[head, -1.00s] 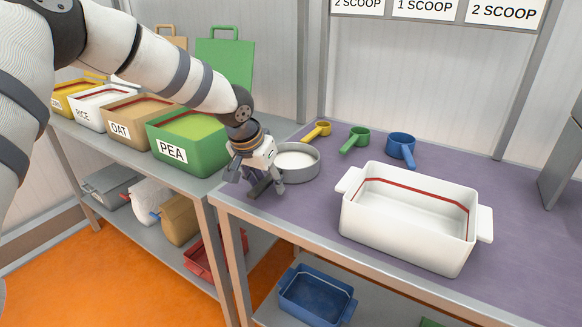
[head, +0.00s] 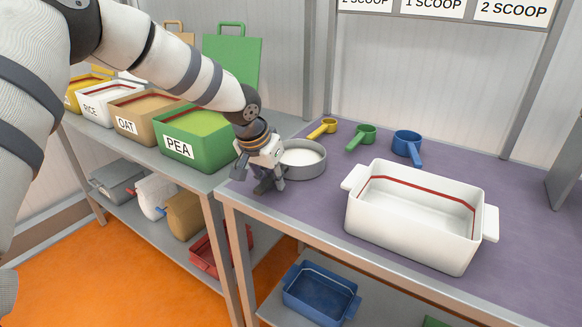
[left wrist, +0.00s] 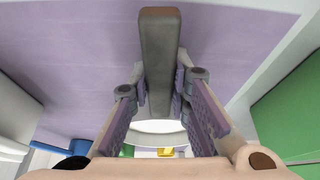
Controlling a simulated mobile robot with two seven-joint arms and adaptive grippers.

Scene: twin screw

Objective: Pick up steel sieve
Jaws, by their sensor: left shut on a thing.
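The steel sieve (head: 312,170) is a round grey pan with a pale inside, on the purple table beside my left gripper. My left gripper (head: 268,184) points down at the sieve's near left side. In the left wrist view, the sieve's dark grey handle (left wrist: 159,60) runs between the two fingers of my left gripper (left wrist: 160,95), which are shut on it. A pale part of the bowl (left wrist: 159,127) shows beyond the fingers. I cannot tell whether the sieve touches the table. My right gripper is not in view.
A white bin (head: 405,222) stands right of the sieve. Yellow (head: 328,126), green (head: 366,134) and blue (head: 406,142) scoops lie behind. The green PEA bin (head: 196,150) stands close on the left shelf. Purple table (head: 335,200) is clear between sieve and white bin.

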